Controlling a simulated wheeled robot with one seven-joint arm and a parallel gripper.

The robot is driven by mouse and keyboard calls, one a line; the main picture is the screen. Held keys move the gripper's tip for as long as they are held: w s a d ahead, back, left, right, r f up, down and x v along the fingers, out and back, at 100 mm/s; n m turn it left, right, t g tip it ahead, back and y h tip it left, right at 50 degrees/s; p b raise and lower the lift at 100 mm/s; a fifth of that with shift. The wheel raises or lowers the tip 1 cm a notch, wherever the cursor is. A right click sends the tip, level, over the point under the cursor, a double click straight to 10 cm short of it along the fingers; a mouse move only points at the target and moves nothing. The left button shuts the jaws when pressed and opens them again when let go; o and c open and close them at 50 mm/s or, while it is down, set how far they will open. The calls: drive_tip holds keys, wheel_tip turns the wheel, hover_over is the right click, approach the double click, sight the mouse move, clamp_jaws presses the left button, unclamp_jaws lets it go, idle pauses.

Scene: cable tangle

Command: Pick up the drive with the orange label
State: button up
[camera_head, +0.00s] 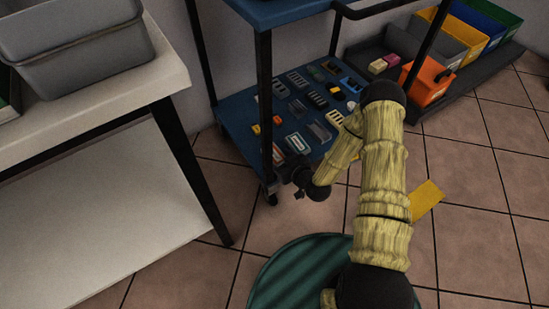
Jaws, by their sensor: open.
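Several small drives and parts lie on the blue lower shelf (233,112) of a cart. A small orange patch (277,120) and a yellow-orange patch (257,130) show at the left of the shelf, by the cart's front post. They are too small to tell which one is the label on the drive. My gripper (297,186) is dark and small in view, at the shelf's near left corner. It is open, and I see nothing held in it. My forearm hides the right part of the shelf.
The cart's black post (265,95) and blue upper shelf (280,10) stand close around the parts. A white table (110,85) with a grey bin (80,50) is at left. Coloured bins, including an orange one (427,82), stand at back right. A yellow sheet (427,198) lies on the tiled floor.

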sight(276, 155)
drive_tip(key=b+x, duration=0.1)
drive_tip(key=x, duration=0.1)
drive_tip(key=shift+w+a+f, duration=0.2)
drive_tip(key=shift+w, duration=0.05)
drive_tip(key=shift+r, duration=0.1)
drive_tip(key=c, duration=0.8)
drive_tip(key=shift+r+p, duration=0.45)
drive_tip(key=shift+r, duration=0.05)
wheel_tip(276, 155, up, 3)
drive_tip(key=shift+f+p, duration=0.15)
drive_tip(key=shift+p, duration=1)
drive_tip(key=s+d+p, duration=0.2)
drive_tip(key=s+d, duration=0.1)
drive_tip(key=s, duration=0.2)
drive_tip(key=s+d+p, duration=0.3)
drive_tip(key=s+d, duration=0.1)
drive_tip(key=s+d+p, duration=0.2)
drive_tip(key=s+d, duration=0.1)
drive_tip(key=s, duration=0.2)
drive_tip(key=shift+s+d+f, duration=0.1)
drive_tip(key=shift+s+d, duration=0.2)
